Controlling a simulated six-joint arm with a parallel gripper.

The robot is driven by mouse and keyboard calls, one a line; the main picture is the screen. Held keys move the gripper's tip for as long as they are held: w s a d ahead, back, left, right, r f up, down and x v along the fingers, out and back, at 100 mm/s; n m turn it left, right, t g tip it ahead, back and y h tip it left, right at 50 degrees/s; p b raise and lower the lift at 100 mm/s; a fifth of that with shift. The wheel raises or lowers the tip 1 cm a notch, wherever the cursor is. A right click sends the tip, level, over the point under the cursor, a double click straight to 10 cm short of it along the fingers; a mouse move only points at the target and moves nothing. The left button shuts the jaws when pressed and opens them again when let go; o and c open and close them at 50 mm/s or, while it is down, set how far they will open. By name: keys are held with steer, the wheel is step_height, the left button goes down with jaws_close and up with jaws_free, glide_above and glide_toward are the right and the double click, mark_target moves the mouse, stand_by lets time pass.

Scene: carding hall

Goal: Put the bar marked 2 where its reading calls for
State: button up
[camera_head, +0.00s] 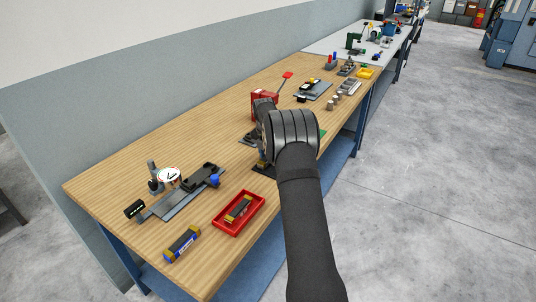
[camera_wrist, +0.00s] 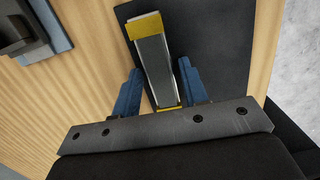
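In the wrist view a grey bar with yellow ends (camera_wrist: 154,56) lies on a dark mat (camera_wrist: 215,45). My gripper (camera_wrist: 160,90) is open, with one blue finger on each side of the bar and narrow gaps visible. No number shows on this bar. In the head view my arm hides most of it. Another bar (camera_head: 239,208) lies in a red tray (camera_head: 222,226). A bar with a blue side and yellow ends (camera_head: 182,244) lies on the bench in front of the tray; its marking is too small to read. A dial gauge (camera_head: 169,175) stands on a grey fixture (camera_head: 178,204) at the left.
The wooden bench (camera_head: 120,181) runs away to the right. A red device (camera_head: 264,104) with a lever stands behind my gripper. A dark fixture (camera_head: 313,89), small cylinders (camera_head: 332,102) and a yellow tray (camera_head: 365,73) are farther off. Bare wood lies between the gauge and the red device.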

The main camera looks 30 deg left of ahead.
steer(key=shift+o, duration=0.6)
steer(key=shift+r, duration=0.1)
steer(key=shift+r, duration=0.3)
step_height(320, 180, up, 12)
steer(key=s, duration=0.1)
steer(key=shift+s+f, duration=0.2)
steer(key=shift+f, duration=0.05)
steer(key=f, duration=0.4)
steer(key=w+f, duration=0.1)
steer(key=f, duration=0.7)
steer(key=shift+w+f, duration=0.2)
step_height(320, 180, up, 2)
steer(key=shift+r, duration=0.95)
